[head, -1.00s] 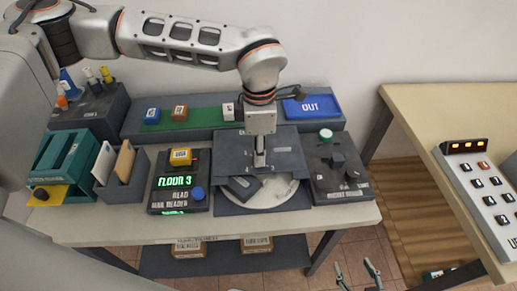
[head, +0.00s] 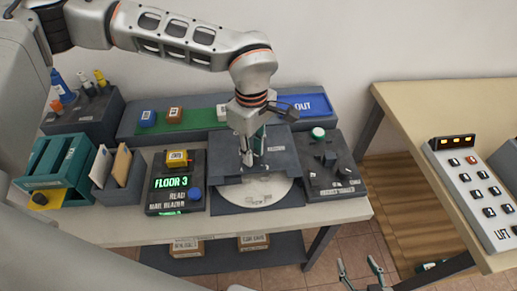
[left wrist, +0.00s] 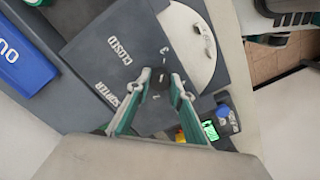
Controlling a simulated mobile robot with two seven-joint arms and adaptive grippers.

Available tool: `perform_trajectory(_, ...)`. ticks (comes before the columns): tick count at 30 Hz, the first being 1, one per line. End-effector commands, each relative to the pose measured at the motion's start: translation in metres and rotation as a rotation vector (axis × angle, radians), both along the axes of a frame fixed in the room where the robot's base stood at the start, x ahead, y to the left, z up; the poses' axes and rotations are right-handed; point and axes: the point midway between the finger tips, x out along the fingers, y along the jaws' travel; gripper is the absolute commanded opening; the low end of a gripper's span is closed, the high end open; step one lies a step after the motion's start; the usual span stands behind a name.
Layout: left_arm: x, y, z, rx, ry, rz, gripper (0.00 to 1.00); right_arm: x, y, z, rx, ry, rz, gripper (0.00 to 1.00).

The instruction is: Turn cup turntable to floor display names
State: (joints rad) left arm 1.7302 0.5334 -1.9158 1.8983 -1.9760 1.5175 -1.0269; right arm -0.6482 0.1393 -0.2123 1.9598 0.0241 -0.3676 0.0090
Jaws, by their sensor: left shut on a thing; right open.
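The turntable is a pale disc (head: 255,191) that shows at the front of a dark unit (head: 285,158); the rest of it is covered. My left gripper (head: 248,160) is shut on this knob, with a finger on either side. The floor display (head: 172,182) reads FLOOR 3 in green. My right gripper (head: 360,272) is open and empty, low in front of the table.
A grey control box (head: 332,165) stands right of the turntable. A blue OUT tray (head: 305,105) and a green strip (head: 190,118) with small blocks are behind. Letter holders (head: 120,180) stand left. A lift panel (head: 475,195) is on the right table.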

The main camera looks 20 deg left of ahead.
Motion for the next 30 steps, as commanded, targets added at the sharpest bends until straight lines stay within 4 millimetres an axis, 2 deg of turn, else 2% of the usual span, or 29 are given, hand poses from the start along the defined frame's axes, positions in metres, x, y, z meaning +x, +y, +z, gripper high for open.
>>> perform_trajectory(17,-0.0007,0.0040,0.0008,-0.002,-0.002,-0.025,0.00,0.0003,0.0001,0.0017,0.000,-0.001,0.000,0.54)
perform_trajectory(18,-0.0007,0.0040,0.0008,-0.002,-0.002,-0.025,0.27,0.0003,0.0001,0.0019,0.001,-0.002,0.000,0.54)
perform_trajectory(20,-0.0007,0.0040,0.0008,-0.002,-0.002,-0.025,0.38,0.0006,0.0001,0.0023,0.001,-0.002,0.000,0.54)
perform_trajectory(30,-0.0011,0.0041,0.0012,0.000,-0.001,-0.024,0.38,0.0001,-0.0016,0.0021,-0.005,-0.001,0.002,0.54)
